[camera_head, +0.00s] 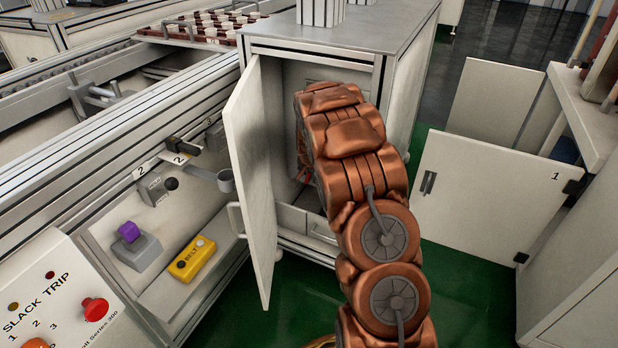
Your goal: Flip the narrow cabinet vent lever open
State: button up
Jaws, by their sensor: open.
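The narrow cabinet (375,40) stands at the centre with its grey-white door (250,165) swung open to the left. My copper-coloured arm reaches from the bottom of the view up into the cabinet opening and covers much of the interior. My gripper is hidden behind the arm, so I cannot see its fingers or what they touch. The vent lever cannot be made out. A small reddish bit shows low inside, left of the arm, too small to identify.
Left of the door are a ledge with a yellow BELT box (192,259), a purple switch (129,232) and a SLACK TRIP panel (60,300) with a red button. Right, an open cabinet door marked 1 (490,195) juts out. Green floor lies between.

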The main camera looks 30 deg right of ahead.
jog(key=shift+f, duration=0.15)
jog(key=shift+c, duration=0.4)
grip_shut()
jog(key=shift+w+d+p, duration=0.1)
jog(key=shift+d+p, duration=0.1)
jog(key=shift+p, duration=0.3)
jog(key=shift+w+r+g+h+p, duration=0.15)
jog(key=shift+r+g+h+p, duration=0.15)
jog(key=shift+g+p, duration=0.15)
jog(key=shift+w+a+f+g+p, duration=0.1)
jog(key=shift+w+f+g+p, duration=0.05)
jog(key=shift+g+p, duration=0.2)
jog(key=shift+w+a+f+n+g+h+b, duration=0.2)
jog(key=shift+n+g+h+b, duration=0.1)
jog(key=shift+h+b, duration=0.15)
jog(key=shift+s, duration=0.15)
jog(key=shift+a+g, duration=0.1)
jog(key=shift+g, duration=0.2)
